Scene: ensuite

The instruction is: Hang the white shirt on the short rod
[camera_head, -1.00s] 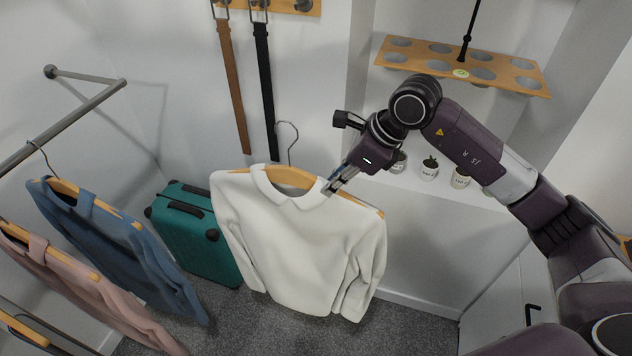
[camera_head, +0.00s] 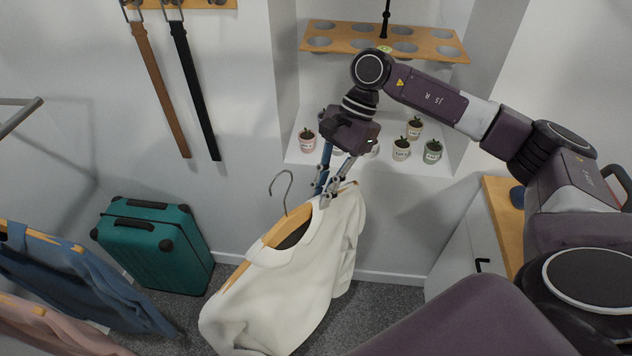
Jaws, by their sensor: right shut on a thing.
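The white shirt (camera_head: 285,285) hangs on a wooden hanger (camera_head: 268,243) with a metal hook (camera_head: 286,190) that points up, free of any rod. My right gripper (camera_head: 328,198) is shut on the hanger's right shoulder, close to the shirt's collar, and holds the shirt in the air above the carpet. The shirt is turned at an angle, its near side lower left in the picture. A metal rod (camera_head: 20,118) shows only in part at the left edge; whether it is the short rod I cannot tell. My left gripper is not in view.
A blue shirt (camera_head: 85,285) and a pink shirt (camera_head: 45,325) hang at the lower left. A teal suitcase (camera_head: 155,245) stands by the wall. Two belts hang above it. A niche with potted plants (camera_head: 401,149) and a wooden holed shelf (camera_head: 385,42) lies behind my right arm.

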